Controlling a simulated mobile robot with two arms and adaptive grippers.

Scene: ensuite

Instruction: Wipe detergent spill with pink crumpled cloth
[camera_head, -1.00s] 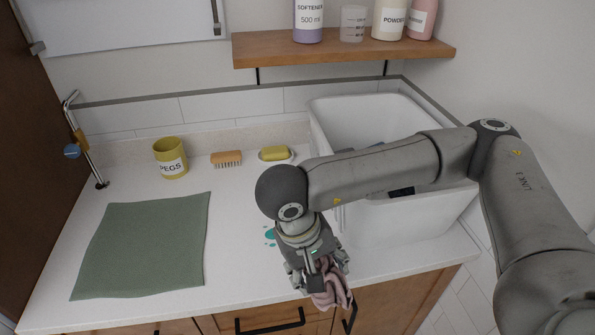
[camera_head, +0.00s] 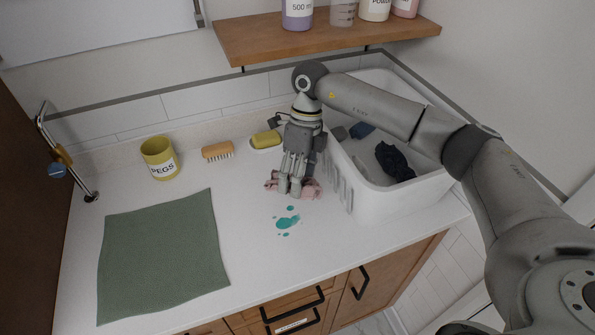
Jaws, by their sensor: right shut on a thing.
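The detergent spill (camera_head: 287,222) is a teal patch with several small drops around it on the white counter, right of the green mat. The pink crumpled cloth (camera_head: 309,190) is bunched under the fingers of my right gripper (camera_head: 291,187), which is shut on it and points down. The cloth is just behind the spill, at or close to the counter surface; whether it touches cannot be told. The fingers hide part of the cloth. My left gripper is not in view.
A green mat (camera_head: 160,255) covers the counter's left part. A yellow pegs cup (camera_head: 158,158), a brush (camera_head: 217,151) and a yellow soap on a dish (camera_head: 265,139) stand along the back. A white basin (camera_head: 349,195) holding dark cloths is close right of my gripper. A wooden shelf (camera_head: 330,37) hangs above.

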